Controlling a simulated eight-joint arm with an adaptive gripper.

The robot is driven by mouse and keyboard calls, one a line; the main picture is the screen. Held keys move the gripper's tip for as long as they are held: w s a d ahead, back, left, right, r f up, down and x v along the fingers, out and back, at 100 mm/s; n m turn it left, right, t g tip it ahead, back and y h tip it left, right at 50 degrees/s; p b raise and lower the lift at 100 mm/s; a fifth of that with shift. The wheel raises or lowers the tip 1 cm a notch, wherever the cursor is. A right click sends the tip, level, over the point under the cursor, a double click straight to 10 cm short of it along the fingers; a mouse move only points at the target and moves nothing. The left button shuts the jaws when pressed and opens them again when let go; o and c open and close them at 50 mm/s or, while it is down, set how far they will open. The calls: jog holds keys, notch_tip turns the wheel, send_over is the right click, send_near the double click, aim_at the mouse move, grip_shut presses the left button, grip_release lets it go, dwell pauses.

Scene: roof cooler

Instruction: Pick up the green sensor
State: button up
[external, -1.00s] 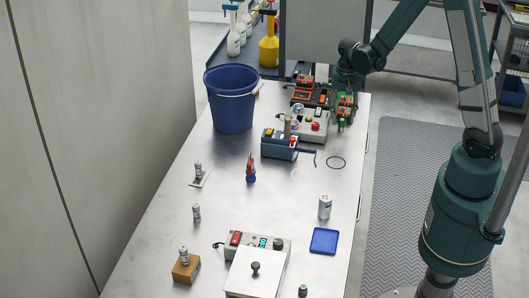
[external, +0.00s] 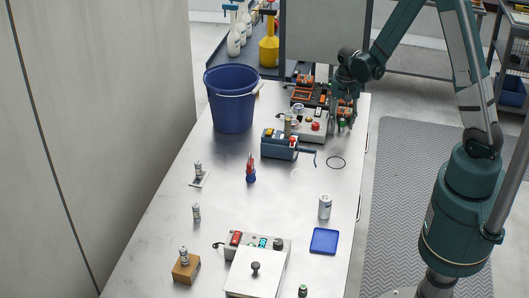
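My gripper (external: 344,119) points down at the far right end of the table, beside the grey box with the red button. A small patch of green (external: 342,125) shows at its fingertips. I cannot tell whether this is the green sensor or part of another item, nor whether the fingers are open or shut. A small dark cylinder with a green top (external: 303,290) stands at the near edge of the picture, far from my gripper.
A black organizer with orange parts (external: 303,95) and the grey button box (external: 314,126) crowd my gripper's left. A blue toolbox (external: 279,145) and a tall blue bucket (external: 232,100) stand further left. The table's middle (external: 290,200) is mostly clear.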

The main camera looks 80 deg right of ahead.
aim_at(342, 120)
jog(key=shift+c, duration=0.7)
jog(key=c, duration=0.9)
jog(key=shift+r, duration=0.2)
jog(key=shift+r, duration=4.8)
